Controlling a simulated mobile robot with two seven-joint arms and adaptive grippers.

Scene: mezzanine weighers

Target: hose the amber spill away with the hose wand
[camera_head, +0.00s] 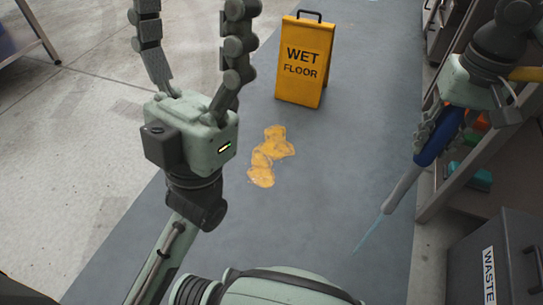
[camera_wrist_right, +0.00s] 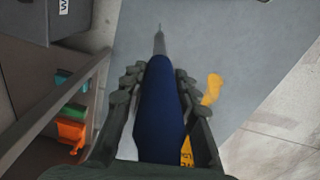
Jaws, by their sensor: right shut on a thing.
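The amber spill (camera_head: 268,155) lies on the grey walkway as an irregular patch; it also shows in the right wrist view (camera_wrist_right: 213,88). My right gripper (camera_head: 432,130) is shut on the blue grip of the hose wand (camera_head: 437,143). The wand slants down and left, and a thin pale-blue streak runs from its tip to the floor, right of the spill and apart from it. The wrist view shows the wand (camera_wrist_right: 160,110) between both fingers, its tip pointing away. My left gripper (camera_head: 193,40) is open and empty, left of the spill in the head view.
A yellow wet floor sign (camera_head: 305,62) stands just beyond the spill. At the right are a shelf unit (camera_head: 468,172) with coloured items and a dark bin marked WASTE (camera_head: 495,258). A table (camera_head: 25,38) stands at the top left. The walkway between spill and shelf is clear.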

